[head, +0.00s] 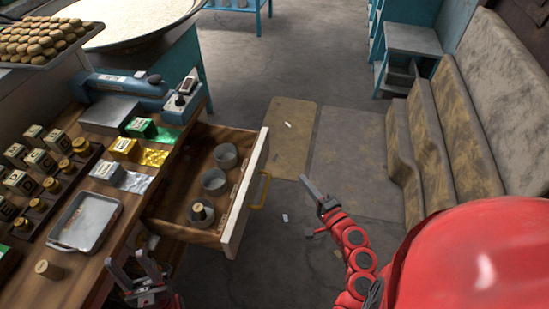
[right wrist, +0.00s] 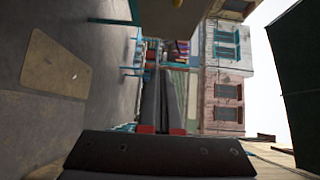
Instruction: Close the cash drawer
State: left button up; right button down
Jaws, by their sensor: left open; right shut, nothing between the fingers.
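The cash drawer (head: 180,228) is pulled out of the wooden counter in the head view. Its pale front panel (head: 243,200) faces right and carries a yellow handle (head: 264,190). Inside are three round grey cups, and the nearest holds a small brass-topped piece. My right gripper (head: 308,185) is shut and empty, to the right of the handle and apart from it. Its dark fingers also show in the right wrist view (right wrist: 162,85). My left gripper (head: 147,262) is open and empty at the bottom left, by the counter edge, nearer than the drawer.
The counter (head: 90,270) holds a metal tray (head: 85,222), several small boxes and weights, and a blue scale (head: 125,90). A large pan (head: 130,20) stands behind. A worn padded bench (head: 455,120) is at the right. The floor between drawer and bench is mostly clear.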

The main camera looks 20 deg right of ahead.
jog(key=p, duration=0.4)
send_near(266, 150)
jog(key=w, duration=0.5)
jog(key=shift+w+a+f+y, duration=0.2)
jog(key=shift+w+a+y, duration=0.1)
jog(key=shift+w, duration=0.25)
